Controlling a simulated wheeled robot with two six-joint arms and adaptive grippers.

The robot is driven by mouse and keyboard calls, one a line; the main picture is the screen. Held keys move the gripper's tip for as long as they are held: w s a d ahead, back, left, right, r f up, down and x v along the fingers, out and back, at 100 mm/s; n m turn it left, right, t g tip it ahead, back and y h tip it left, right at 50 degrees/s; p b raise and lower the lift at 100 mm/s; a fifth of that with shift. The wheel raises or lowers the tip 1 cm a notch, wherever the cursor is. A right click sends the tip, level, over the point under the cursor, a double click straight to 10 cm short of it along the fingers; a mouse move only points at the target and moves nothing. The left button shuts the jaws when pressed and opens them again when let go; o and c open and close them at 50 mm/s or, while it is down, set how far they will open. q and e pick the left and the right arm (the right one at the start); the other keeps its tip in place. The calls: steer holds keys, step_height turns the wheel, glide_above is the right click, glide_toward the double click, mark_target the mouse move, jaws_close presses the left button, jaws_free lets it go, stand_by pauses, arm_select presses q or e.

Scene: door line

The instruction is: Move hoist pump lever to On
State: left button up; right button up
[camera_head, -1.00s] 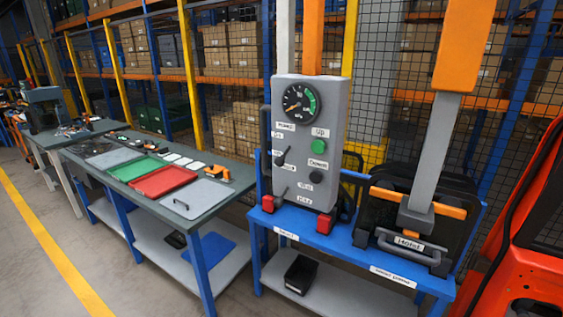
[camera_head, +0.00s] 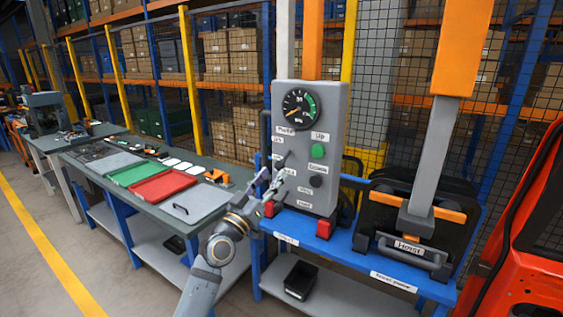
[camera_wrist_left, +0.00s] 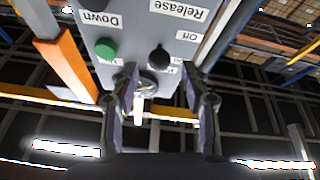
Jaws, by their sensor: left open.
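The grey hoist control box (camera_head: 337,112) stands upright on a blue bench, with a gauge, buttons, small labels and levers on its face. A dark-tipped lever (camera_head: 281,161) sits on its left side below the top-left label, partly behind my left gripper. My left gripper (camera_head: 274,187) is in front of the box's lower left. In the left wrist view its fingers (camera_wrist_left: 163,110) are open and empty. There the dark round lever tip (camera_wrist_left: 158,58) shows beyond the gap between them, near an "On" label (camera_wrist_left: 187,36). I cannot tell whether the fingers touch anything. My right gripper is not seen.
A green button (camera_head: 317,151) and a black button (camera_head: 315,181) are on the box. A bench with red (camera_head: 163,187) and green trays is left. An orange-red machine (camera_head: 520,240) is far right.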

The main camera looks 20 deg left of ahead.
mark_target(282, 162)
arm_select(q)
steer(key=p+x, duration=0.1)
steer(key=x, duration=0.5)
steer(key=shift+w+r, duration=0.1)
steer(key=shift+w, duration=0.05)
jaws_close()
